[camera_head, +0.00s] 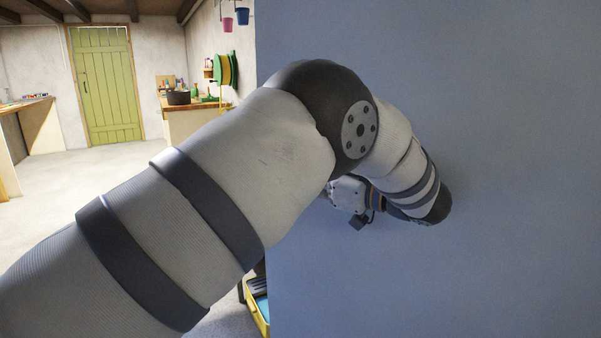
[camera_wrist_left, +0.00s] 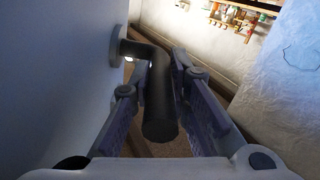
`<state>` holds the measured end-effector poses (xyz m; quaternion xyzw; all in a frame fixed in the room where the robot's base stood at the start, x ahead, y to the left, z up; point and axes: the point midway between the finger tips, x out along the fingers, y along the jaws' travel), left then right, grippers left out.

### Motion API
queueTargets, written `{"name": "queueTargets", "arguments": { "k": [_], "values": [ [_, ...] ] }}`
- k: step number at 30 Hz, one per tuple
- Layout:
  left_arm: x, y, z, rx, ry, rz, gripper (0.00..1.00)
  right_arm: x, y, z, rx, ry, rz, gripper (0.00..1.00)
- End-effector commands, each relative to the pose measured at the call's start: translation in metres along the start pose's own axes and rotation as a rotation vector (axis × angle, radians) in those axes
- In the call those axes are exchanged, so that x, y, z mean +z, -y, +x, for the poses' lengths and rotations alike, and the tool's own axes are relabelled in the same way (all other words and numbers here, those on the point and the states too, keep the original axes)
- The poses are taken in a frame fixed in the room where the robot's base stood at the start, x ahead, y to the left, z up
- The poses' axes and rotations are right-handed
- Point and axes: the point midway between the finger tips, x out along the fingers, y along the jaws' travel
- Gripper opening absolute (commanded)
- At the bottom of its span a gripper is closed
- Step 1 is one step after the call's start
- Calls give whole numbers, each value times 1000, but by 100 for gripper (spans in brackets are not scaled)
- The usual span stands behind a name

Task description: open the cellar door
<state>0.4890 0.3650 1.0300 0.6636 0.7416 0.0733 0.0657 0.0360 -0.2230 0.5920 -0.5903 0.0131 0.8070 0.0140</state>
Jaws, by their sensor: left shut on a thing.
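A large flat blue-grey door panel (camera_head: 510,130) fills the right of the head view, and its surface shows pale at the left of the wrist view (camera_wrist_left: 55,80). Its dark bent lever handle (camera_wrist_left: 160,112) sticks out from a round rose on the panel. My left gripper (camera_wrist_left: 163,64) is shut on the handle, with one finger on each side of the lever. In the head view my left arm reaches across to the panel and hides the handle and fingertips; part of the gripper body shows below the wrist. My right gripper is in neither view.
A green plank door (camera_head: 106,85) is shut in the far wall. A workbench (camera_head: 195,121) with a dark pot (camera_head: 179,97) stands at the back, another bench (camera_head: 22,106) at far left. Pale floor (camera_head: 60,190) between is clear. A yellow-edged item (camera_head: 257,312) lies low beside the panel's edge.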

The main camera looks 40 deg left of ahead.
Motion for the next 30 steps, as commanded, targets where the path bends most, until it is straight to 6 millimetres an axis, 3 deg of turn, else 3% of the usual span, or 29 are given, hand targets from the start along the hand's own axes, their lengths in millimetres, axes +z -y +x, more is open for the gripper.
{"name": "queueTargets", "arguments": {
  "k": [15, 16, 18, 30],
  "values": [
    [0, 1, 0, -9, -2, 1, 0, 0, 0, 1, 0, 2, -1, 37],
    [0, 1, 0, -9, -2, 1, 23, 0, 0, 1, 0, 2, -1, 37],
    [1, 1, 0, -9, -2, 1, 37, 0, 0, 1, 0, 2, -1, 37],
    [0, 0, 0, -8, -1, 0, 37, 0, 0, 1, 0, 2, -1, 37]
  ]
}}
